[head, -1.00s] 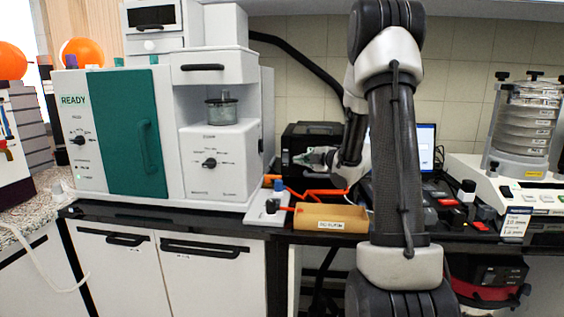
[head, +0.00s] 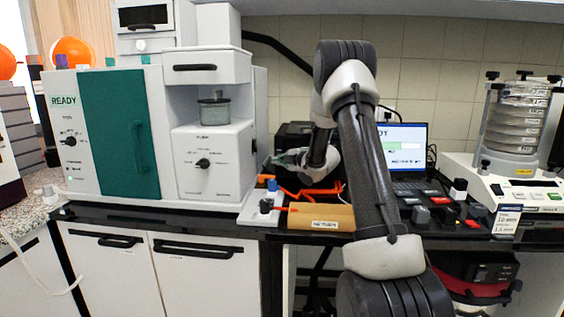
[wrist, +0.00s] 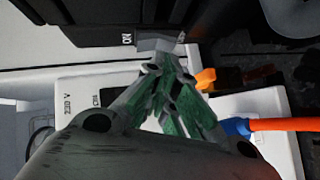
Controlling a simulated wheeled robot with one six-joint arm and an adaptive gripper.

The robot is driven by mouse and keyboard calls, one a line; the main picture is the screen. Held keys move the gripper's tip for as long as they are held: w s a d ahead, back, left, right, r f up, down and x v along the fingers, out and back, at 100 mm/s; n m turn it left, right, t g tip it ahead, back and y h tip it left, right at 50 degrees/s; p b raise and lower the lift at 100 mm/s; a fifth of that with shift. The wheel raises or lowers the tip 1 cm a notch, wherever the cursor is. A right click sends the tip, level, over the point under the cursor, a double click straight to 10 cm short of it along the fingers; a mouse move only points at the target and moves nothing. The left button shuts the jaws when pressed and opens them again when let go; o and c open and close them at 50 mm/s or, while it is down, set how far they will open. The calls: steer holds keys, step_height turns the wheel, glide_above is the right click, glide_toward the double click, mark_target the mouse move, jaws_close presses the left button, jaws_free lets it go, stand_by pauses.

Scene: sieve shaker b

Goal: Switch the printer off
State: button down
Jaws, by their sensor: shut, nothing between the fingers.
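The printer (head: 291,136) is a black box at the back of the bench, partly hidden behind my arm. In the wrist view its dark body (wrist: 75,34) fills the upper left, with an ON label (wrist: 127,39). A small grey block, apparently a switch (wrist: 157,43), sits beside the label. My gripper (head: 284,160) is by the printer's left front. In the wrist view the green-padded fingers of my gripper (wrist: 166,72) are shut and empty, with tips just below the grey block. I cannot tell whether they touch it.
A white 230 V unit (wrist: 72,109) lies below the fingers. Orange cables (head: 318,190) run near a tan box (head: 321,217). The tall white machine (head: 216,150) stands close on the left. A laptop (head: 405,145) and sieve shaker (head: 516,130) are to the right.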

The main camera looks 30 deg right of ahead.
steer(key=shift+w+d+f, duration=0.15)
steer(key=shift+w+d, duration=0.05)
steer(key=shift+w, duration=0.05)
steer(key=shift+w+d+f+t, duration=0.15)
steer(key=shift+w+f+t, duration=0.05)
steer(key=shift+t, duration=0.1)
stand_by(0.4)
